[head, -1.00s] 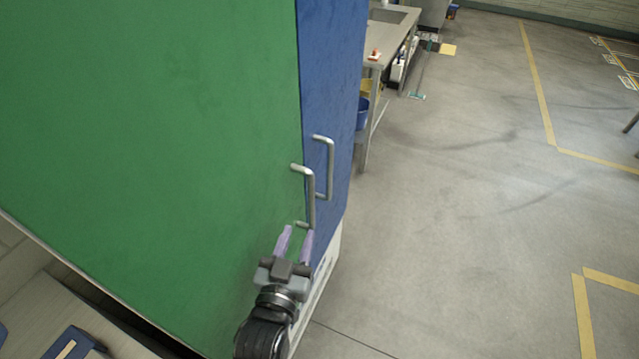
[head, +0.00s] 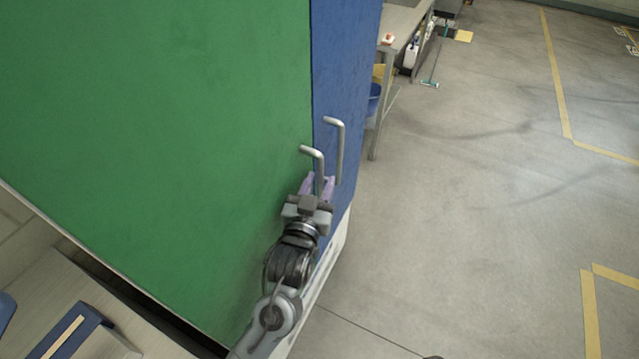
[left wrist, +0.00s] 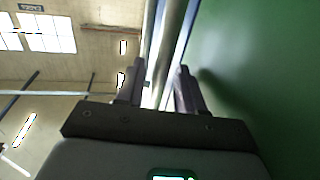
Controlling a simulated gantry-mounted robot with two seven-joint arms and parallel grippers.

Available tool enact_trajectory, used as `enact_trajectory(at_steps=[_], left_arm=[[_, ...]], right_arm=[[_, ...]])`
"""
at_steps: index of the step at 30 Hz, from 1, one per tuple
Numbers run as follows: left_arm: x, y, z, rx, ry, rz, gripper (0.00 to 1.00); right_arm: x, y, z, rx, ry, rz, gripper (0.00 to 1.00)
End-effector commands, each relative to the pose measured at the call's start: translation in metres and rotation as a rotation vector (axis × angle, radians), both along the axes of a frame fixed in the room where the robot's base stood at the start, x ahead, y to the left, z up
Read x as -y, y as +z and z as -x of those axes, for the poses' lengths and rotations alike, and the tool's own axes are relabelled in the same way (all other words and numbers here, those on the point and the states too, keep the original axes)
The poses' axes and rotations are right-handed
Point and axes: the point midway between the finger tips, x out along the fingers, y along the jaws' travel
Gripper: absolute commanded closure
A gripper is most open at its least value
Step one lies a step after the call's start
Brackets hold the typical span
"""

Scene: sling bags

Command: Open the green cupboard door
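The green cupboard door (head: 150,120) fills the left of the head view and looks shut, its right edge against the blue door (head: 350,60). Its metal bar handle (head: 313,153) stands near that edge. My left gripper (head: 319,186) is at the lower part of this handle, with its purple fingers partly hidden behind the bar and the gripper body. In the left wrist view, the fingers (left wrist: 160,88) are apart, with the handle bar (left wrist: 168,45) running between them and the green door to the right. I see no clear grip on the bar. My right gripper is not in view.
The blue door's own handle (head: 338,150) is close to the right of the green one. A metal table (head: 402,22) stands behind the cupboard. A bench (head: 50,290) with a dark blue object (head: 75,330) is at lower left. The floor on the right is clear.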

Motion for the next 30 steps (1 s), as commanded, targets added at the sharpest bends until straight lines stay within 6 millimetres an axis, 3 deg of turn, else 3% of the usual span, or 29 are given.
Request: enact_trajectory(at_steps=[10, 18, 30], left_arm=[[0.001, 0.0002, -0.0033, 0.0, 0.0, 0.001, 0.62], [0.001, 0.0001, -0.0029, 0.0, 0.0, 0.0, 1.0], [-0.0006, 0.0008, -0.0017, -0.001, -0.003, 0.0, 1.0]], right_arm=[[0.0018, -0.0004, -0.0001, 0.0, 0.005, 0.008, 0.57], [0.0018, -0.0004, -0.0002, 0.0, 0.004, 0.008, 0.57], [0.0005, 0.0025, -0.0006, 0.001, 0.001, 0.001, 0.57]])
